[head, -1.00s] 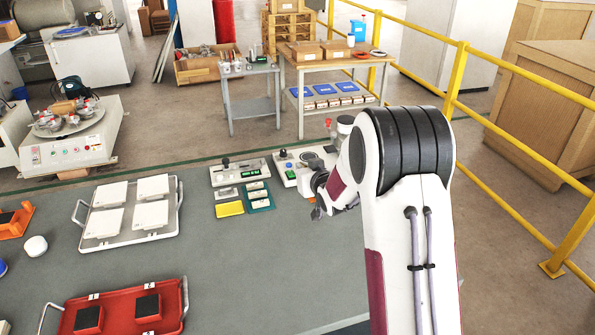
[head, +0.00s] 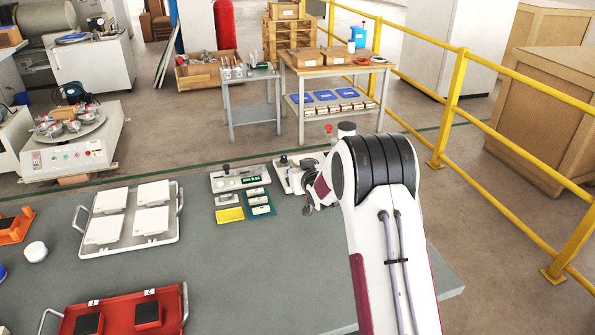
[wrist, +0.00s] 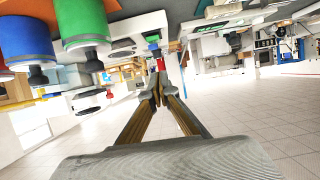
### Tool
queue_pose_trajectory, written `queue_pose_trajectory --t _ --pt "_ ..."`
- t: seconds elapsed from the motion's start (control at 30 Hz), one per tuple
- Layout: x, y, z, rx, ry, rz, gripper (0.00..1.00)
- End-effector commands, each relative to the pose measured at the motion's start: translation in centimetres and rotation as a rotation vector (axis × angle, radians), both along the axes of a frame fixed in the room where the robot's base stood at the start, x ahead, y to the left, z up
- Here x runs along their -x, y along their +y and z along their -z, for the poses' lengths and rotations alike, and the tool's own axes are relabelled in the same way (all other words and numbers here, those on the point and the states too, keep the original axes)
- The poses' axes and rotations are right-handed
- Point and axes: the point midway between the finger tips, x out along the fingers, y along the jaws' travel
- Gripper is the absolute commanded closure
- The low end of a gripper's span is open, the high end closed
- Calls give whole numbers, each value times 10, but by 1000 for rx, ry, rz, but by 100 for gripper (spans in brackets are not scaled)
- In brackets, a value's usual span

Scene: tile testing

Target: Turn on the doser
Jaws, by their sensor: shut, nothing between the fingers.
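A white device (head: 284,176) with a dark knob stands at the far right of the grey table, partly hidden behind my arm. It may be the doser; I cannot read any label. A red part (head: 328,128) and a grey cylinder (head: 347,129) show above my wrist. My gripper (head: 307,209) is low in front of this device. In the wrist view my gripper (wrist: 156,84) is shut and empty. Past its fingertips are a small red part (wrist: 160,64) and a green part (wrist: 153,37) on a white body. Contact with the fingertips cannot be told.
A second white device (head: 238,178) stands to the left, with a yellow block (head: 230,215) and a green tray (head: 260,203) before it. A tray of white tiles (head: 82,231) and a red tray (head: 172,322) lie further left. Blue (wrist: 28,43) and green (wrist: 84,22) cylinders are close in the wrist view.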

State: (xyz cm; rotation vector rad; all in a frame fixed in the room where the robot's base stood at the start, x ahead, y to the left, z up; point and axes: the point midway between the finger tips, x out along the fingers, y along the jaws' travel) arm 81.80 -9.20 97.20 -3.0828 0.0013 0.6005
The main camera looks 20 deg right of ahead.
Motion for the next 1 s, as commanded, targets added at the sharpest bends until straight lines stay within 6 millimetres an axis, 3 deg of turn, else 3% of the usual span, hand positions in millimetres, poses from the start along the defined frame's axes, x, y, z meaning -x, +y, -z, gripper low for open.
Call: queue_pose_trajectory --t 0.23,0.6,1.0 --pt "-18 0 11 1 2 -1 100" --pt "-12 0 44 0 0 0 100" --pt "-11 0 47 1 0 0 100"
